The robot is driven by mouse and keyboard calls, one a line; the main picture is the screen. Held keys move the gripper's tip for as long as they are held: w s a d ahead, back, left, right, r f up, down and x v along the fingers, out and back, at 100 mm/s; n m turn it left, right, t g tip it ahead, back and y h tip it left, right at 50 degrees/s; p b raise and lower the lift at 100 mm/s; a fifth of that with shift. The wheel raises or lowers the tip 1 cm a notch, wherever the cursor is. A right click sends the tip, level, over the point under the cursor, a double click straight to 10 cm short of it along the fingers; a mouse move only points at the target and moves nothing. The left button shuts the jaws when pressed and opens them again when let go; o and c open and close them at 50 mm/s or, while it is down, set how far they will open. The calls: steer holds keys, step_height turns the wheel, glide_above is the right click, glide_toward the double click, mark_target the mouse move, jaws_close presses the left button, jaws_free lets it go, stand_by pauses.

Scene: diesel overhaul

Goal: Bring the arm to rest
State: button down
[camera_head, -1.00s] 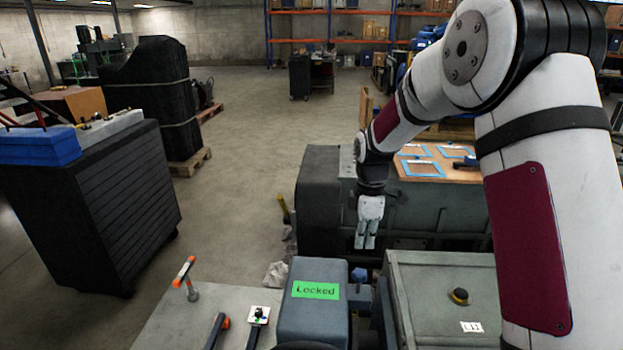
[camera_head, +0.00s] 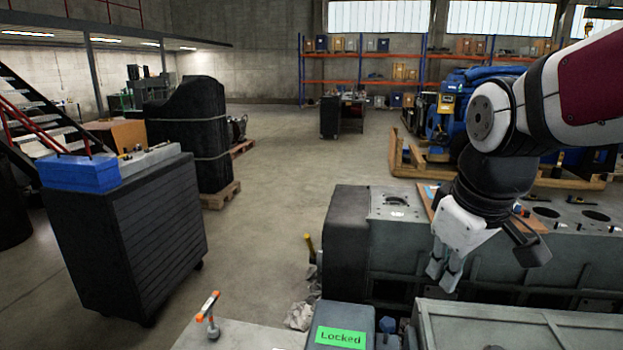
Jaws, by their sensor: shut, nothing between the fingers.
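My arm comes in from the right edge and bends down at a white and black joint. My gripper (camera_head: 446,274) hangs from it, fingers pointing down, shut and empty. It is in front of the grey engine block (camera_head: 400,250) and above the far edge of a grey box (camera_head: 490,328) at the bottom. It appears apart from both, though the exact gap cannot be told.
A box with a green "Locked" label (camera_head: 341,337) stands at the bottom middle, beside a bench top (camera_head: 245,336) with an orange-handled tool (camera_head: 208,306). A black tool cabinet (camera_head: 130,240) stands left. Blue machinery (camera_head: 470,105) sits behind the block. Open floor lies between.

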steer(key=s+m+t, duration=0.2)
steer(key=s+m, duration=0.4)
steer(key=s, duration=0.6)
steer(key=shift+r, duration=0.35)
